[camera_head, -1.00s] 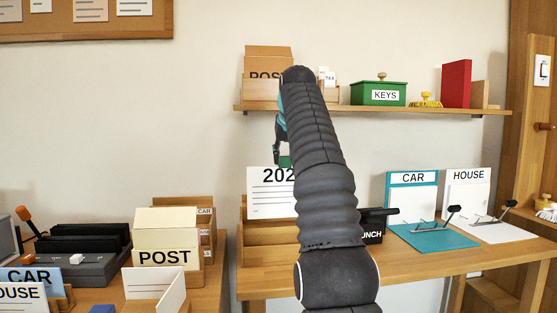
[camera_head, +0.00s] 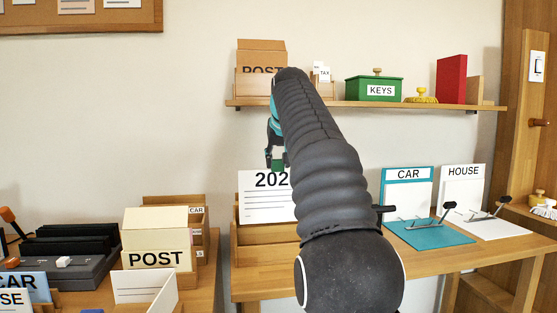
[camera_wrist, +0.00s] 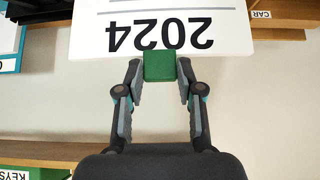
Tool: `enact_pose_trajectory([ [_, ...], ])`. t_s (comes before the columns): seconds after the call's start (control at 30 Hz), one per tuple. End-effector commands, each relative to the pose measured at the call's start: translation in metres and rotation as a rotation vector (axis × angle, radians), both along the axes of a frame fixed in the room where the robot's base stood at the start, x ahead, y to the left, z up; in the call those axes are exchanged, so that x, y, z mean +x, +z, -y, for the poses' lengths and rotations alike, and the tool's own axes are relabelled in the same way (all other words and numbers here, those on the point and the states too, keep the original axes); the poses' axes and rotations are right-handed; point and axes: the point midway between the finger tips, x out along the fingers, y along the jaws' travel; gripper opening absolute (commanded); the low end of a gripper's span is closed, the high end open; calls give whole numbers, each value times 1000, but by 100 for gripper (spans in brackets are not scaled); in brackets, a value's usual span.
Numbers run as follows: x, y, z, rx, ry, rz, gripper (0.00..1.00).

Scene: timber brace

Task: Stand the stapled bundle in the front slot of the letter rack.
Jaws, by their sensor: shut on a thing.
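The bundle is a white stack marked 2024 (camera_head: 266,202) with printed lines, upright at the letter rack in the head view. It also shows upside down in the wrist view (camera_wrist: 200,15). A green block (camera_wrist: 159,66) sits at its top edge. My gripper (camera_wrist: 160,70) is shut on this block; in the head view my gripper (camera_head: 276,163) is just above the bundle. The wooden letter rack (camera_head: 262,254) stands on the bench below and around the bundle. My arm hides the right side of both. I cannot tell which slot the bundle's lower edge is in.
A shelf (camera_head: 330,104) above holds a POST box, a green KEYS box (camera_head: 374,89) and a red book (camera_head: 452,79). CAR (camera_head: 407,190) and HOUSE (camera_head: 464,190) clipboards are at right. A cream POST box (camera_head: 156,258) stands on the left table.

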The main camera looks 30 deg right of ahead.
Motion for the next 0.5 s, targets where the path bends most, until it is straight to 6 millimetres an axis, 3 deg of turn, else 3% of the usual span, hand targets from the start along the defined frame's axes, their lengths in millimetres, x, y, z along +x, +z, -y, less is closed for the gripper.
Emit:
enact_pose_trajectory([
  [0.23,-2,0,-1,0,1,1,0],
  [0.5,-2,-20,-1,0,1,0,0],
])
